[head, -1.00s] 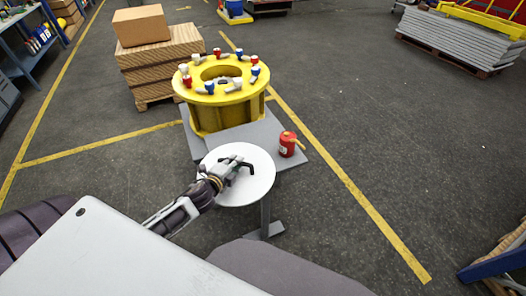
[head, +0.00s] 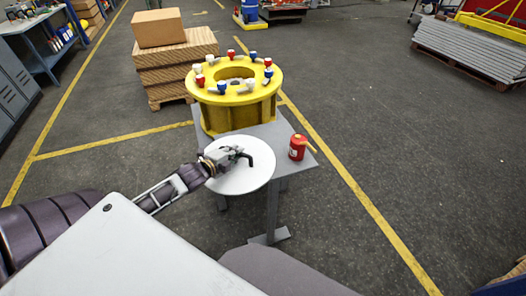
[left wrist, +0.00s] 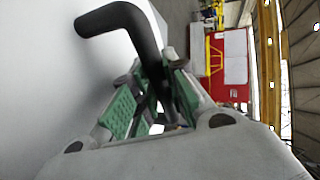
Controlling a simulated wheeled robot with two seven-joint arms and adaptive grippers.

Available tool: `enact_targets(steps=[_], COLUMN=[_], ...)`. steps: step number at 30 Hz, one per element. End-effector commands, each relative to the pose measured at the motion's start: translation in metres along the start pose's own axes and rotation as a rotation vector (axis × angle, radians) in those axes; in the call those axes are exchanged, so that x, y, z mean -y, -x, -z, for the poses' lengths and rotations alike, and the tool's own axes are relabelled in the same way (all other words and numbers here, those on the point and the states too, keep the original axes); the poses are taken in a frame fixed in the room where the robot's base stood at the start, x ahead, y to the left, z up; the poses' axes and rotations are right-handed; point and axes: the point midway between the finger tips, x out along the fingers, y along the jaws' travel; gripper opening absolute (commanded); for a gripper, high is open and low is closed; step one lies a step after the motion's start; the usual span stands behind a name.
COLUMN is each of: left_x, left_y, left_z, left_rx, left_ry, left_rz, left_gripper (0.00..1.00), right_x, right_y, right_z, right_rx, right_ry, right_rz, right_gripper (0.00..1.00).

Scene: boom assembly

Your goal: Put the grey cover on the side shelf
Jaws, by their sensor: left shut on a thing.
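The grey cover (head: 240,178) is a pale round disc with a bent black handle in the head view. My left gripper (head: 238,156) is above the disc and shut on the handle. The left wrist view shows the black handle (left wrist: 125,22) between the green-padded fingers (left wrist: 150,95), with the pale cover surface at left. A grey stand (head: 272,212) with a flat foot shows below the disc; its top is hidden by the cover. I cannot tell whether the cover touches it. My right gripper is out of view.
A yellow flanged ring (head: 235,115) with several red, white and blue pieces stands on a grey platform (head: 305,172) behind the cover. A red extinguisher-like can (head: 297,149) stands on its right side. Pallets with a box (head: 158,28) are behind left.

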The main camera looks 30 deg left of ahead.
Motion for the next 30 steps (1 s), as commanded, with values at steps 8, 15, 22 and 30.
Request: enact_targets(steps=[8,15,22,30], left_x=[0.019,0.025,0.026,0.026], left_y=[0.000,0.001,0.001,0.001], left_z=[-0.009,-0.013,-0.014,-0.014], left_rx=[-0.024,-0.033,-0.034,-0.034], left_ry=[-0.012,-0.015,-0.015,-0.015], left_rz=[0.013,0.013,0.012,0.013], left_gripper=[0.00,0.00,0.00,0.00], right_x=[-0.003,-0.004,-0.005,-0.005], right_y=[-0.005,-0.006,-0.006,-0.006], right_z=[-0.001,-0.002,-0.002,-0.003], right_rx=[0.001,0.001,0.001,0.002], right_ry=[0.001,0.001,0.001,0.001], right_rz=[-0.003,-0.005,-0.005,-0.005], right_gripper=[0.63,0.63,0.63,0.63])
